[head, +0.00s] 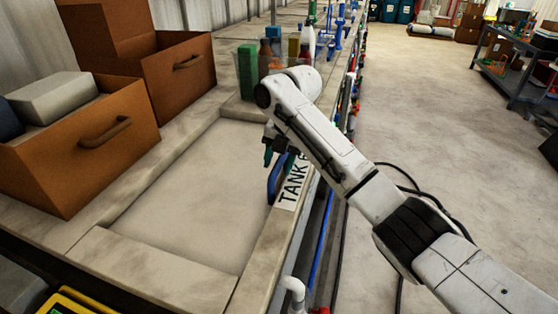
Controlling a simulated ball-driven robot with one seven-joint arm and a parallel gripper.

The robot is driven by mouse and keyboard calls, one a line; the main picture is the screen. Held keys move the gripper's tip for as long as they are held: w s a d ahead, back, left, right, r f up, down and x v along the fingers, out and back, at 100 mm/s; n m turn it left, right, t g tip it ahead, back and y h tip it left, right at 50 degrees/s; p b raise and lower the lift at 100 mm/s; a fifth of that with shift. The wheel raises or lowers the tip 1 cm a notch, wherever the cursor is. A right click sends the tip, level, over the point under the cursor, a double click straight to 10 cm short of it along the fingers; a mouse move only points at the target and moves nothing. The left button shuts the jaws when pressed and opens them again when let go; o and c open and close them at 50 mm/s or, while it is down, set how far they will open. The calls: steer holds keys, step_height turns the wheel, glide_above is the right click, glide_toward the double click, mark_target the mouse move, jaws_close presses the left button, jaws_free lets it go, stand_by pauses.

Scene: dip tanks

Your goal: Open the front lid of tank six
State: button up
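Tank six carries a white label reading "TANK 6" (291,188) on its right-hand rim. A flat beige lid (180,195) lies level inside the rim and looks closed. A blue handle (274,183) stands at the lid's right edge, beside the label. My gripper (278,160) points down at the far, upper end of this handle. Its two dark teal fingertips are apart, one to each side of the handle's upper end. My white arm hides part of the gripper and the far right of the rim, so contact with the handle is unclear.
Brown boxes (150,88) with handles stand along the left, close to the lid. A green block (248,70) and bottles (308,42) stand beyond it. Pipes (293,287) run below the right edge. The floor (430,130) to the right is mostly clear, with a black cable (402,190).

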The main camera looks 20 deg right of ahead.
jaws_close()
stand_by(0.5)
